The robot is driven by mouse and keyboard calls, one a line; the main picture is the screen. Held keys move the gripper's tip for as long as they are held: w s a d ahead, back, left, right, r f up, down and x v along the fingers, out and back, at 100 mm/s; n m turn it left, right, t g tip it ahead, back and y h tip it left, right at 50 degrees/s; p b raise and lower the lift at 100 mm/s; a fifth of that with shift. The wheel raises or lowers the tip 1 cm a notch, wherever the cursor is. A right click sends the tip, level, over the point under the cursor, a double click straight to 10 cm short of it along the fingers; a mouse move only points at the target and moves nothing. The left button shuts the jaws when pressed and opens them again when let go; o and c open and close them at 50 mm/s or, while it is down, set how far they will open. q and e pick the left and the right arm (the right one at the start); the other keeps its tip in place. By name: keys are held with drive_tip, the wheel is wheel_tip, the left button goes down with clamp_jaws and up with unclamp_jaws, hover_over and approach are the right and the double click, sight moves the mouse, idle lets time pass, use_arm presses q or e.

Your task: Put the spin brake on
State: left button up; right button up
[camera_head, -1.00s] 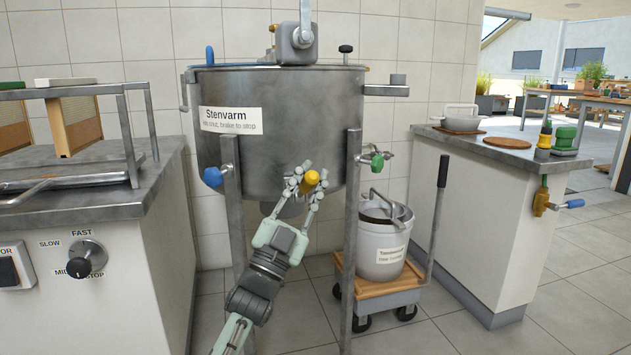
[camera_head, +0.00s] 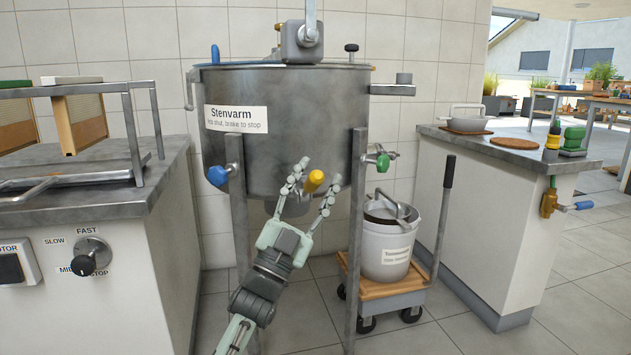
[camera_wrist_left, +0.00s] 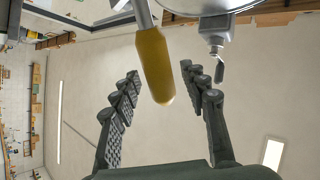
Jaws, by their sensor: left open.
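The steel drum (camera_head: 280,115), labelled Stenvarm, stands on legs in the middle of the head view. A yellow-gripped handle (camera_head: 315,181), which looks like the spin brake lever, points outward low on the drum's front. It also shows in the left wrist view, where the yellow grip (camera_wrist_left: 154,62) hangs from a metal rod. My left gripper (camera_head: 318,172) is open, with its fingers spread on either side of the yellow grip. In the left wrist view gaps show between the grip and both fingers (camera_wrist_left: 162,75). My right gripper is not in view.
A blue handle (camera_head: 217,176) and a green knob (camera_head: 383,162) sit at the drum's left and right legs. A white bucket (camera_head: 387,243) stands on a wheeled trolley (camera_head: 400,298) at right. Counters flank both sides; the left one carries a speed dial (camera_head: 84,264).

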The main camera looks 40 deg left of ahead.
use_arm(q)
drive_tip(key=v, duration=1.2)
